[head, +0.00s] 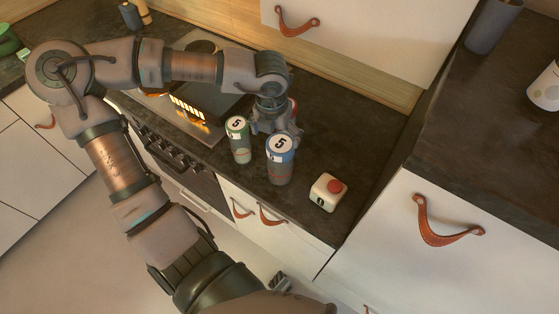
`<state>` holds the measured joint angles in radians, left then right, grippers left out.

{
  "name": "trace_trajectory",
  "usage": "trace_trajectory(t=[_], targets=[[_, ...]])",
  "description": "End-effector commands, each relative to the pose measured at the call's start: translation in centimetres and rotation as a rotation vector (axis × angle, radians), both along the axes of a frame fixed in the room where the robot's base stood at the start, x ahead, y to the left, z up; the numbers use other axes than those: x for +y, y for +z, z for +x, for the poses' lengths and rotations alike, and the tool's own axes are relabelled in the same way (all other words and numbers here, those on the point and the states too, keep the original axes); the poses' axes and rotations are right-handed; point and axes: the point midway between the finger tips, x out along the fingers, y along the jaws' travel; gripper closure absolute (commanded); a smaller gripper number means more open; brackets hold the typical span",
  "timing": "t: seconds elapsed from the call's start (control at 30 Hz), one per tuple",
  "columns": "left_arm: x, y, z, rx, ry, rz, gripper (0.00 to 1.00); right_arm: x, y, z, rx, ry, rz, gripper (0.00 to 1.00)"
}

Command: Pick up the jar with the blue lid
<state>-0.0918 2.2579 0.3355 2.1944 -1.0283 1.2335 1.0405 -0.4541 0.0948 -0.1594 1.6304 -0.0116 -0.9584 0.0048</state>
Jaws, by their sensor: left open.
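The jar with the blue lid (280,165) stands upright on the dark counter, with a white label reading 5 on top. A similar jar with a green lid (239,143) stands just to its left. My left gripper (274,126) is behind the two jars, pointing down near the counter. It is open and its fingers are partly hidden by the jars. I cannot tell whether it touches the blue-lidded jar. My right gripper is not in view.
A white box with a red button (328,192) sits right of the jars near the counter's front edge. A stove (176,124) is to the left under my arm. A higher dark counter (490,130) rises at the right. Bare counter (345,145) lies behind the box.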

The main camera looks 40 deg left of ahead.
Motion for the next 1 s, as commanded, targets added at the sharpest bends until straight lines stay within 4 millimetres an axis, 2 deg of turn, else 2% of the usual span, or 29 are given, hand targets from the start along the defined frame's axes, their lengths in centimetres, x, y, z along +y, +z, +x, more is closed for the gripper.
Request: trace_trajectory(t=[0.03, 0.1, 0.33, 0.5, 0.67, 0.93, 0.97, 1.0], targets=[[-0.2, -1.2, 0.1, 0.005, -0.001, 0.003, 0.0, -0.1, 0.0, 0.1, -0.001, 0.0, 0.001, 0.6], [-0.4, -2.3, 0.3, 0.004, -0.001, 0.005, 0.0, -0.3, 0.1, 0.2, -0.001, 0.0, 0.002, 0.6], [-1.1, -4.0, 0.5, 0.002, -0.002, 0.012, 0.0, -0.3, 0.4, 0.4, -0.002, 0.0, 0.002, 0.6], [0.0, -6.5, 1.0, 0.004, 0.0, 0.006, 0.0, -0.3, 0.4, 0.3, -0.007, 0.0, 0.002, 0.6], [0.7, -8.9, 1.4, 0.003, -0.001, 0.0, 0.0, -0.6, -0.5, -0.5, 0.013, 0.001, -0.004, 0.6], [0.5, -9.3, 1.4, 0.003, -0.001, 0.005, 0.0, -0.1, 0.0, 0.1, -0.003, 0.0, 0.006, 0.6], [0.5, -9.3, 1.4, 0.004, -0.001, 0.005, 0.02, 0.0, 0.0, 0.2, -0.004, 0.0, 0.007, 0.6], [0.4, -9.3, 1.4, 0.005, -0.001, 0.006, 0.12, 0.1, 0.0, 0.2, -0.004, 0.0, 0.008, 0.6]])
